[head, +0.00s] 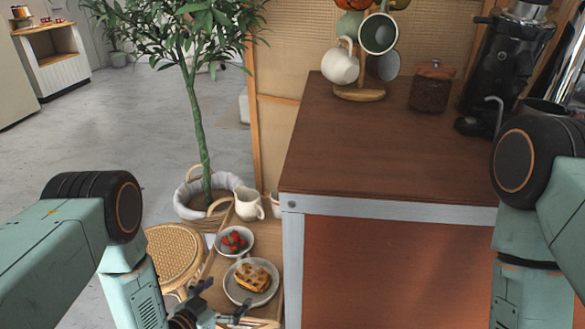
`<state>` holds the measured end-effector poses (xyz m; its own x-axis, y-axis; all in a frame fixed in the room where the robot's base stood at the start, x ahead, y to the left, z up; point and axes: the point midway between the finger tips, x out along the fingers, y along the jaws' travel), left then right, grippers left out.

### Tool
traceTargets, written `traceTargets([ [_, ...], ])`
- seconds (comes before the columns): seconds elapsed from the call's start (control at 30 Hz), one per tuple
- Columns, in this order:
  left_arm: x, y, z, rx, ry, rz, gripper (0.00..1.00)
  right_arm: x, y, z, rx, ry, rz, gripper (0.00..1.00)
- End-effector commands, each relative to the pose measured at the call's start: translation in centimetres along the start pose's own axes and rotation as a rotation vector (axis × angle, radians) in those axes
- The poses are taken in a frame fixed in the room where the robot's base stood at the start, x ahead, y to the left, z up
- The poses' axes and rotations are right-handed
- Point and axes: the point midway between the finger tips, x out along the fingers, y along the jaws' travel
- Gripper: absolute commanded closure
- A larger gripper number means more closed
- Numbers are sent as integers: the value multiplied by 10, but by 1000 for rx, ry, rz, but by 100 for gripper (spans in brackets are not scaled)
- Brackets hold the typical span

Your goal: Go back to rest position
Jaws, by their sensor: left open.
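My left arm comes in from the left. My left gripper (222,308) shows at the bottom, its jaws apart and nothing seen between them. It is just in front of the plate with a pastry, as seen in the head view; its height over the low table cannot be told. My right arm stands at the right edge, bent beside the cart. Its gripper is out of the frame. The coffee cart (240,220) is not the low table; the cart's brown top (385,150) spreads at the right.
A mug tree (360,94) with mugs, a jar (432,88) and a black grinder (508,55) stand on the cart. A low table holds a pitcher (248,204), a strawberry bowl (234,241) and the pastry plate (238,294). A stool (172,254) and potted tree stand left.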

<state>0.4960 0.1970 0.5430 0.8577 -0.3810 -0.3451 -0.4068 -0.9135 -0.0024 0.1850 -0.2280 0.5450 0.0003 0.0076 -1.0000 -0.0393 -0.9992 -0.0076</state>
Motion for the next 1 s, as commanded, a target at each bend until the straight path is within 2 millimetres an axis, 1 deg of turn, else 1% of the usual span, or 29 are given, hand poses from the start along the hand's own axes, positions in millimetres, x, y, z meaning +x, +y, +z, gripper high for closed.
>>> traceTargets([
  [0.03, 11, 1, 2, 3, 3, 3, 0, 6, 0, 0, 0, 0, 0, 100],
  [0.1, 23, 1, 1, 3, 4, 2, 0, 10, 0, 0, 0, 0, 0, 100],
  [0.4, 74, 1, 2, 2, 3, 2, 0, 30, 0, 0, 0, 0, 0, 100],
  [0.5, 86, 0, 4, 1, 2, 1, 0, 36, 0, 0, 0, 0, 0, 100],
  [0.53, 88, 0, 5, 0, 2, 0, 0, 38, 0, 0, 0, 0, 0, 100],
  [0.57, 86, 0, 3, -1, 0, 0, 0, 35, 0, 0, 0, 0, 0, 100],
  [0.63, 82, 0, -7, -1, 2, -1, 0, 28, 0, 0, 0, -1, 0, 100],
  [0.73, 80, 0, -13, -1, 0, 0, 0, 24, 0, 0, 0, 1, 0, 100],
  [1.0, 79, 0, -15, -1, 1, 0, 0, 24, 0, 0, 0, 0, 0, 100],
])
